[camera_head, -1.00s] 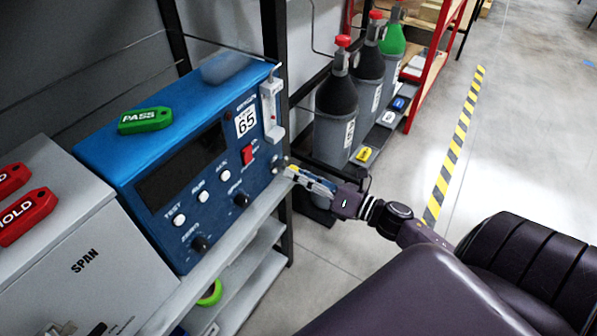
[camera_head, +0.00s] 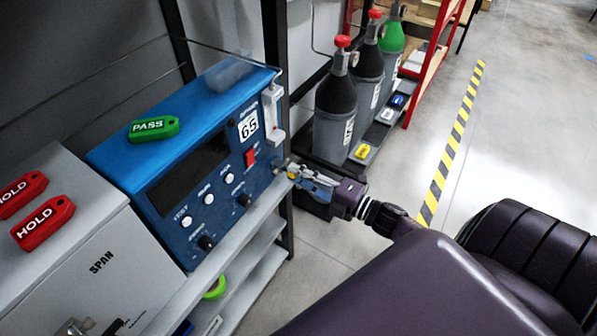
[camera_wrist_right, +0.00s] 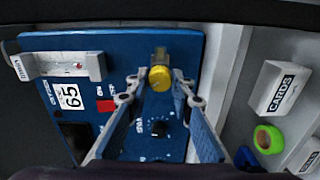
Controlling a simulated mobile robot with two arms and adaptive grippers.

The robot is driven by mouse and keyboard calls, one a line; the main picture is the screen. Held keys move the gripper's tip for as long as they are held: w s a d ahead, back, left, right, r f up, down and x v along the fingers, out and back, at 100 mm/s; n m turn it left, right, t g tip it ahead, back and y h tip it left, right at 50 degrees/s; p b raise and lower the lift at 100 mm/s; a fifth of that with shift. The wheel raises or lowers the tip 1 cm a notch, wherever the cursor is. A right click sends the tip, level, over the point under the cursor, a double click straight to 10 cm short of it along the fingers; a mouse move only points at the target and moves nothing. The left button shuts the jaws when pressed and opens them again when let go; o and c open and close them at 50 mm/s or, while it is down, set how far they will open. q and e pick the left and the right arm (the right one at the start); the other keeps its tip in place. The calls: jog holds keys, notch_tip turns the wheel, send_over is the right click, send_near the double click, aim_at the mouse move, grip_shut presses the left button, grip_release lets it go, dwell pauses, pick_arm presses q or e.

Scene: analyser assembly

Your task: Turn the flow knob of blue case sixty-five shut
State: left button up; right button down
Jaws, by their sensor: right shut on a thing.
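The blue case (camera_head: 138,163) labelled 65 stands on a shelf at the left. Its front has a dark screen, white buttons, black dials, a red switch (camera_head: 251,158) and an upright flow tube (camera_head: 272,113) at the right edge. A yellow flow knob (camera_wrist_right: 159,78) on a brass stem shows in the right wrist view. My right gripper (camera_head: 288,169) is at the case's lower right corner, below the tube. Its fingers are shut on the knob, one on each side. The contact is small and partly hidden in the head view. My left gripper is not in view.
A green PASS tag (camera_head: 153,129) lies on the blue case. A grey case (camera_head: 75,215) with red HOLD tags (camera_head: 43,223) stands to its left. Gas cylinders (camera_head: 335,108) stand behind my right arm. A white CARDS box (camera_wrist_right: 275,88) and green tape roll (camera_wrist_right: 267,139) are on a lower shelf.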

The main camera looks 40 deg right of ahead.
jog(key=shift+m+p, duration=1)
jog(key=shift+m, duration=2)
jog(key=c, duration=1.7)
grip_release()
jog(key=v, duration=1.2)
jog(key=shift+d, duration=0.1)
